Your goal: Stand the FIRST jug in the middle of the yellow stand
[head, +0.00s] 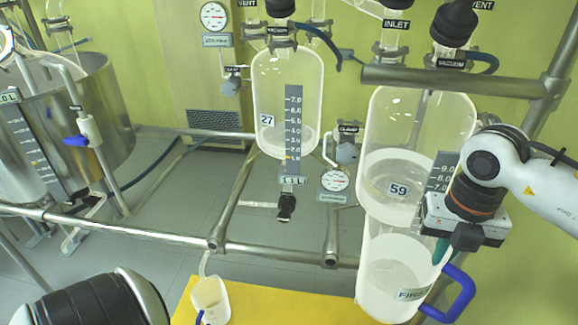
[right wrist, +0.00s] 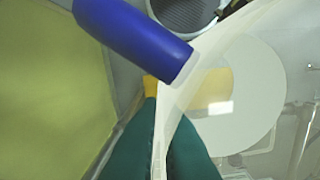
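The FIRST jug (head: 392,280), a translucent whitish jug with a blue handle (head: 458,297), is at the lower right of the head view, below the reactor marked 59. It looks upright and overlaps the right end of the yellow stand (head: 290,309); I cannot tell whether its base touches the stand. My right gripper (head: 440,250) is at the jug's rim on the handle side. In the right wrist view, the gripper's teal fingers (right wrist: 165,110) are closed on either side of the jug wall (right wrist: 200,65), beside the blue handle (right wrist: 135,38). My left gripper is out of view.
A smaller white jug (head: 209,299) with a blue handle stands at the left of the yellow stand, under a tube. Reactor 59 (head: 415,125) hangs close above the FIRST jug. Steel rails (head: 290,252) cross behind the stand. The stand's visible middle is clear.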

